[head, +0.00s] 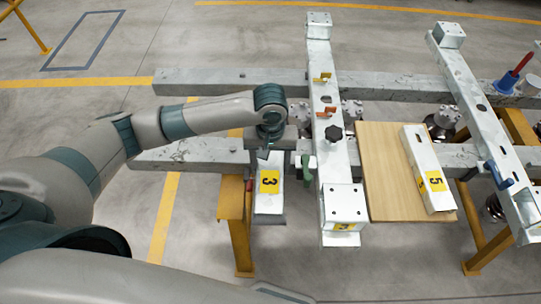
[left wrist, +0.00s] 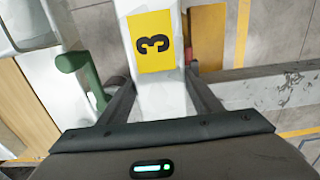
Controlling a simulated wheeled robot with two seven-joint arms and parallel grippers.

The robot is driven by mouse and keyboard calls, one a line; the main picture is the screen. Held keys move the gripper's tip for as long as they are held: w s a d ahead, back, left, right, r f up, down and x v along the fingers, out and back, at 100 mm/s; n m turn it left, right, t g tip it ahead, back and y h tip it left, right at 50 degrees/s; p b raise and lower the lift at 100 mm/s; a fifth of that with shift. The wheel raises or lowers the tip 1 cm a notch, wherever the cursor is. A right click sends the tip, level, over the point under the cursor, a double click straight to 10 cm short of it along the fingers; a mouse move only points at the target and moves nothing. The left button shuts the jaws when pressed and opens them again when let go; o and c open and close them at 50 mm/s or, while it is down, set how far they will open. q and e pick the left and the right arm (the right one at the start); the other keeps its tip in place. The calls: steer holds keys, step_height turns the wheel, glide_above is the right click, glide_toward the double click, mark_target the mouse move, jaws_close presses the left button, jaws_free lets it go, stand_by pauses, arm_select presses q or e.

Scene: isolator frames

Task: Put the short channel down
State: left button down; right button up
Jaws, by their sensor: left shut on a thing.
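The short channel (head: 270,202) is a pale metal piece with a yellow label marked 3. My left gripper (head: 269,162) is shut on it near its far end, one finger on each side. In the head view the channel's near end points toward me, left of the long cross channel and close to the yellow stand. In the left wrist view the channel (left wrist: 163,98) runs between the fingers of my left gripper (left wrist: 162,88), label facing the camera. Whether its underside touches anything is hidden. My right gripper is not in view.
A green-handled clamp (head: 306,166) stands just right of the channel. The long cross channel (head: 325,100) lies over two grey beams (head: 215,80). A wooden board (head: 384,150) bears another channel marked 5 (head: 427,168). A yellow stand (head: 235,205) is below left.

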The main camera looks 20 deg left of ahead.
mark_target(271, 170)
arm_select(q)
steer(key=shift+w+f, duration=0.1)
steer(key=shift+f, duration=0.05)
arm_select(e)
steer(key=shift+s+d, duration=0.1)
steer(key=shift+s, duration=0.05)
arm_select(q)
steer(key=shift+f, duration=1.9)
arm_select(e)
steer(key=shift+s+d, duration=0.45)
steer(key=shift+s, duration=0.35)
arm_select(q)
steer(key=shift+f+p, duration=0.1)
steer(key=shift+p, duration=0.2)
steer(key=c, duration=0.6)
jaws_free()
steer(key=shift+f, duration=0.1)
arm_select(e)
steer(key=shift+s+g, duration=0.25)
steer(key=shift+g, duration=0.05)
